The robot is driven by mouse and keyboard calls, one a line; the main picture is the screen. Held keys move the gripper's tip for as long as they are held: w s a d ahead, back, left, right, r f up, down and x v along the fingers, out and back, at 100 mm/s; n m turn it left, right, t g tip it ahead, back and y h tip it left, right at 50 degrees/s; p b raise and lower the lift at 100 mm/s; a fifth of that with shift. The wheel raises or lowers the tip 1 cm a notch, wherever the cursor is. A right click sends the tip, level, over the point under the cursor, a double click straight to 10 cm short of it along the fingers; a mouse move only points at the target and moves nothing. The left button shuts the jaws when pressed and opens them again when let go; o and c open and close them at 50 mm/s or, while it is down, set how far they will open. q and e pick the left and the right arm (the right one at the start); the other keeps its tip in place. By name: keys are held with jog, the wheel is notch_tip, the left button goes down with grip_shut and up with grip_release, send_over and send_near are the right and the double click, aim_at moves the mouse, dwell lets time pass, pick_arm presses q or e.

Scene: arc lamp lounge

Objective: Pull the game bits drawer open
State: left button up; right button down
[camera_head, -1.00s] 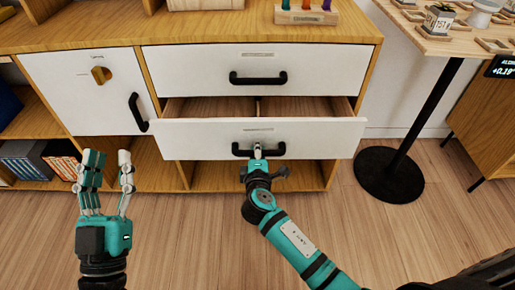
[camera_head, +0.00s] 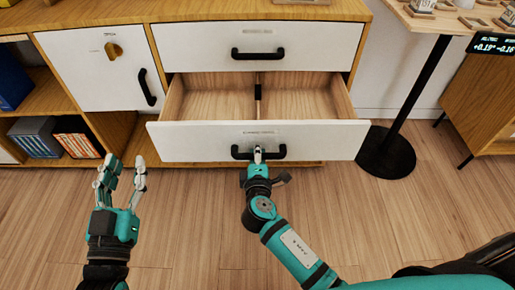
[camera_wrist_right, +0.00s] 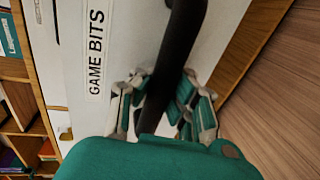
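The game bits drawer (camera_head: 200,140) is the lower white drawer of the wooden cabinet in the head view. It stands well open, and its inside (camera_head: 215,103) looks empty, with a divider down the middle. The right wrist view shows its "GAME BITS" label (camera_wrist_right: 96,52). My right gripper (camera_head: 258,156) is at the black drawer handle (camera_head: 240,153). In the right wrist view its fingers (camera_wrist_right: 165,105) lie on both sides of the handle bar (camera_wrist_right: 180,40), closed around it. My left gripper (camera_head: 122,178) is open and empty, above the floor left of the drawer.
The upper drawer (camera_head: 200,48) is shut, as is the cabinet door (camera_head: 95,75) on the left. Shelves with books (camera_head: 35,137) are further left. A round black table base (camera_head: 385,153) stands right of the drawer. The wooden floor in front is clear.

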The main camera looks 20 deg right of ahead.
jog(key=shift+r, duration=0.35)
jog(key=c, duration=1.4)
grip_release()
jog(key=shift+o, duration=1.2)
jog(key=shift+f, duration=0.1)
jog(key=shift+s, duration=0.1)
jog(key=v, duration=1.2)
